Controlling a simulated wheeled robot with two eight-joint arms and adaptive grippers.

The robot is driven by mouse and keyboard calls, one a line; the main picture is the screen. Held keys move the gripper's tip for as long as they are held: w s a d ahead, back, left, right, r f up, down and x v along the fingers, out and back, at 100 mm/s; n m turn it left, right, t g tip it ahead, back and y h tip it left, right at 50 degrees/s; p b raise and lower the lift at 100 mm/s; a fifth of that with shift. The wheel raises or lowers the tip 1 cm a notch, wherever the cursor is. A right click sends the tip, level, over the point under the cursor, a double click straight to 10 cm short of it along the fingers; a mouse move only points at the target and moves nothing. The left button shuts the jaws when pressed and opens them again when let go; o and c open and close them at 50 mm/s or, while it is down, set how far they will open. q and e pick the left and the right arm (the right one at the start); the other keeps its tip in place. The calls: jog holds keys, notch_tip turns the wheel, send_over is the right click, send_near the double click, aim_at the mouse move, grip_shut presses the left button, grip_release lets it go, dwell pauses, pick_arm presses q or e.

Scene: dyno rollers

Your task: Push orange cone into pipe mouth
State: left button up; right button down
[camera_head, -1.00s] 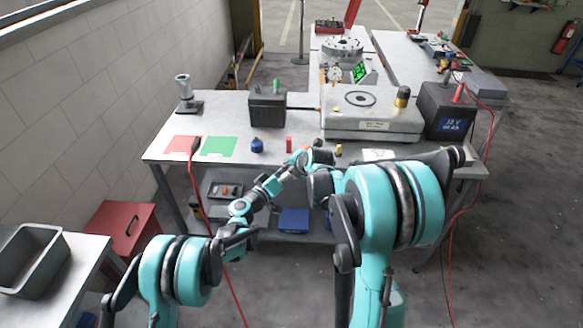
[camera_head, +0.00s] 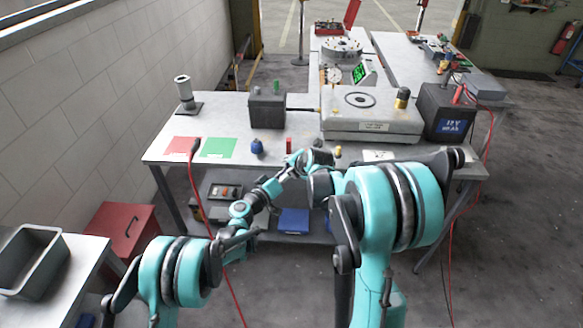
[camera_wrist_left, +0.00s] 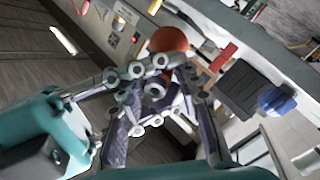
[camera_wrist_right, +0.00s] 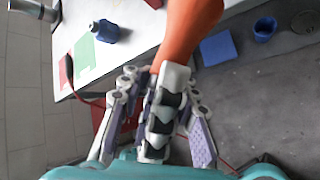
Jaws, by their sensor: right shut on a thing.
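The orange cone (camera_wrist_right: 188,32) shows in the right wrist view, narrow end at my right gripper (camera_wrist_right: 158,75), which is shut on it. In the left wrist view a round orange-red shape (camera_wrist_left: 168,40), probably the cone's wide end, lies beyond my left gripper (camera_wrist_left: 155,88). Its fingers are spread around the view's middle, but whether they hold anything is unclear. In the head view both hands meet above the table's front edge, right gripper (camera_head: 316,157) close to the left; the cone is hidden there. An upright grey tube (camera_head: 183,88) with an open top, possibly the pipe, stands at the table's back left.
The table (camera_head: 225,115) carries a red mat (camera_head: 181,146), a green mat (camera_head: 219,148), a blue bottle (camera_head: 257,147), a dark box (camera_head: 267,109) and a grey machine (camera_head: 370,120). A black battery (camera_head: 446,112) stands right. A red cable (camera_head: 205,212) hangs in front.

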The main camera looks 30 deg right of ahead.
pick_arm(q)
jog(key=o, duration=0.4)
jog(key=shift+w+r, duration=0.15)
jog(key=shift+r, duration=0.1)
jog(key=shift+o, duration=0.2)
jog(key=shift+f, duration=0.2)
jog(key=s+a+r+y, duration=0.2)
jog(key=s+a+r, duration=0.1)
jog(key=a, duration=0.6)
jog(key=s+a+r+y, duration=0.2)
jog(key=s+a+r, duration=0.1)
jog(key=a, duration=0.6)
jog(key=s+a+r+y, duration=0.2)
jog(key=s+a+r, duration=0.1)
jog(key=a, duration=0.7)
jog(key=shift+s+y, duration=0.4)
jog(key=shift+s, duration=0.45)
jog(key=shift+r, duration=0.1)
